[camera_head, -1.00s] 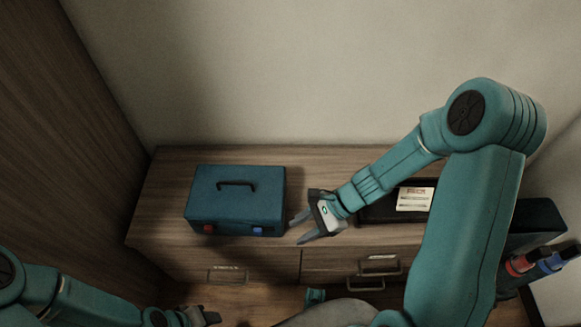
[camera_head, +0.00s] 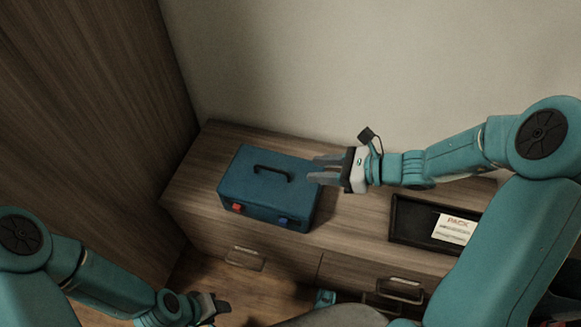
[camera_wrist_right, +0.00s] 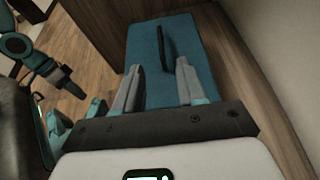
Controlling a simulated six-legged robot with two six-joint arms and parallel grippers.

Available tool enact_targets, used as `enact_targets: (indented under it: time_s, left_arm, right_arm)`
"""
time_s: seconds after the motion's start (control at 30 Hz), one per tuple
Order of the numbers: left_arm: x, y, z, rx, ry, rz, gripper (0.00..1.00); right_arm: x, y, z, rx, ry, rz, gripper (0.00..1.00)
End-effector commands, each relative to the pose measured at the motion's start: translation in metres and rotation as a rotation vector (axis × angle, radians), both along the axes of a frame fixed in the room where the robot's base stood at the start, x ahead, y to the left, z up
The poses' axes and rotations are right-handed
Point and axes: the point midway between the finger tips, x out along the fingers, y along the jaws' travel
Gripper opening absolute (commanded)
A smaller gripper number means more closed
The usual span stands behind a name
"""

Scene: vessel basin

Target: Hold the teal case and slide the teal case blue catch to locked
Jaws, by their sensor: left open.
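The teal case (camera_head: 262,185) stands closed on the wooden cabinet, its black handle (camera_head: 272,172) on the lid. Its front has a red catch (camera_head: 237,207) at left and the blue catch (camera_head: 284,221) at right; I cannot read their settings. My right gripper (camera_head: 315,170) is open and empty, its fingertips at the case's right end. In the right wrist view its fingers (camera_wrist_right: 158,72) stand apart with the case (camera_wrist_right: 195,45) between and beyond them; contact cannot be told. My left gripper (camera_head: 222,307) is open and empty, low in front of the cabinet, away from the case.
A black tray (camera_head: 402,222) with a white card marked PACK (camera_head: 455,228) lies on the cabinet top (camera_head: 350,215) to the right. Drawers with handles (camera_head: 245,260) are below. A wooden panel stands at left and a pale wall behind.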

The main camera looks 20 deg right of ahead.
Motion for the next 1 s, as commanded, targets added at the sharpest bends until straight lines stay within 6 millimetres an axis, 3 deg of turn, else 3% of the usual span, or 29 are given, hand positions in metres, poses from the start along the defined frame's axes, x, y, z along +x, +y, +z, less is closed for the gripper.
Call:
enact_targets:
  time_s: [0.53,0.73,1.0]
  left_arm:
    - [0.0,0.0,-0.035,0.0,0.0,0.0,0.45]
    - [0.0,0.0,-0.039,0.0,0.0,0.0,0.45]
    - [0.0,0.0,-0.039,0.0,0.0,0.0,0.45]
  right_arm:
    - [0.061,0.085,-0.047,-0.001,0.001,0.008,0.4]
    - [0.073,0.099,-0.053,-0.003,0.0,0.006,0.4]
    - [0.075,0.102,-0.053,-0.002,0.0,0.005,0.4]
